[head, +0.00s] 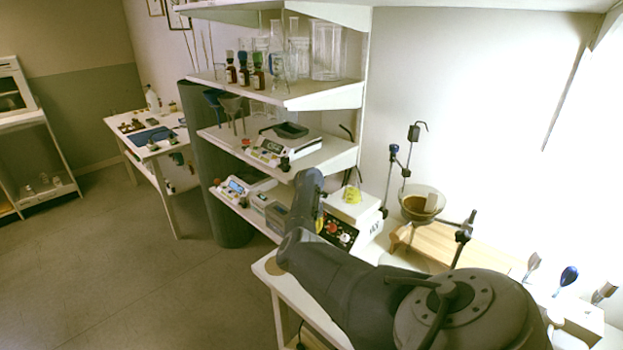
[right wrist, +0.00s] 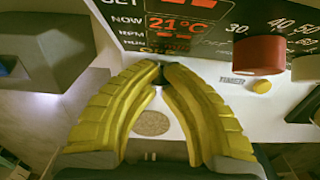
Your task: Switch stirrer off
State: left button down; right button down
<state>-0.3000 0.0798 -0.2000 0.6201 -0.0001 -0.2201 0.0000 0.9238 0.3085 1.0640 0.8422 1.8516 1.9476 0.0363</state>
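The stirrer (head: 345,215) is a white box with a dark front panel, a red knob and a vessel of yellow contents on top. In the right wrist view its panel shows a lit display (right wrist: 180,25) reading 21°C, a large red knob (right wrist: 258,54) and a small yellow button (right wrist: 261,86). Whether the tips touch the panel I cannot tell. In the head view my right arm largely hides that gripper. My left gripper is in neither view.
Shelves (head: 305,97) with bottles, glassware and a balance (head: 283,148) stand behind and left of the stirrer. A wooden board (head: 450,247) and a bowl of brown contents (head: 421,204) are to its right. The floor (head: 130,270) at left is clear.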

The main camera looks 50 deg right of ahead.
jog(key=shift+r, duration=3.4)
